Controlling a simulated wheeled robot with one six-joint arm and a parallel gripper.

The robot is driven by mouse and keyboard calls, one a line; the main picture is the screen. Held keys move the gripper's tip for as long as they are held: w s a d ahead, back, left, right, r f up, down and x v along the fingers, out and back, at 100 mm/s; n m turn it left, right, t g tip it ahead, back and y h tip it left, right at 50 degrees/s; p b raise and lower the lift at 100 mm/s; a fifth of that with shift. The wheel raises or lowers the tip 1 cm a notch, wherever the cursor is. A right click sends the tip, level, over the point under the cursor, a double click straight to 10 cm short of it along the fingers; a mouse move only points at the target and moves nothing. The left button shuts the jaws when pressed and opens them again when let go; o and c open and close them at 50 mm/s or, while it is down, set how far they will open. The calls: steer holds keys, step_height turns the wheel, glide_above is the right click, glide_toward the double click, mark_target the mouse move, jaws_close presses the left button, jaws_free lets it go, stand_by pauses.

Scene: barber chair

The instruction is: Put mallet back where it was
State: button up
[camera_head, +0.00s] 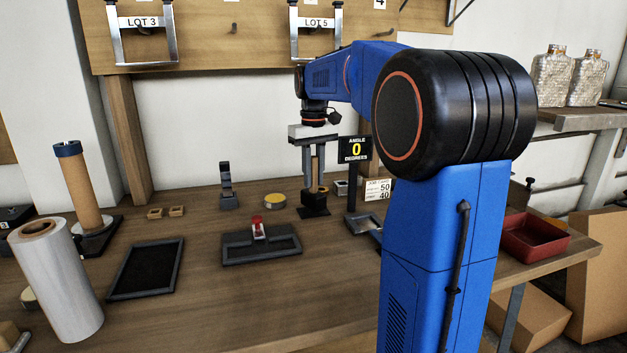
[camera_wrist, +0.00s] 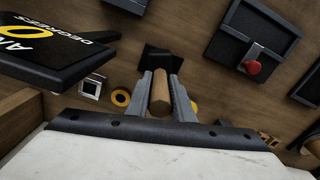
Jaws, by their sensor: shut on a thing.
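The mallet's light wooden handle (camera_head: 314,165) stands roughly upright between the fingers of my gripper (camera_head: 313,178). In the wrist view the round end of the handle (camera_wrist: 160,92) shows between both fingers of my gripper (camera_wrist: 160,80), which are shut on it. Below the handle is a dark block on a flat dark base (camera_head: 313,212), near the back of the workbench (camera_head: 190,270). I cannot tell whether the block is the mallet's head or part of a stand, or whether the mallet touches the base.
An angle display (camera_head: 355,150) stands close on the right, with a job card (camera_head: 378,189) beside it. A yellow round tin (camera_head: 275,200) and a black fixture with a red knob (camera_head: 262,248) lie to the left. A red tray (camera_head: 533,237) is at the far right.

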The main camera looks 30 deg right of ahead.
steer(key=shift+f, duration=0.55)
steer(key=o, duration=1)
steer(key=shift+f, duration=0.15)
step_height(320, 180, up, 12)
steer(key=shift+r, duration=0.15)
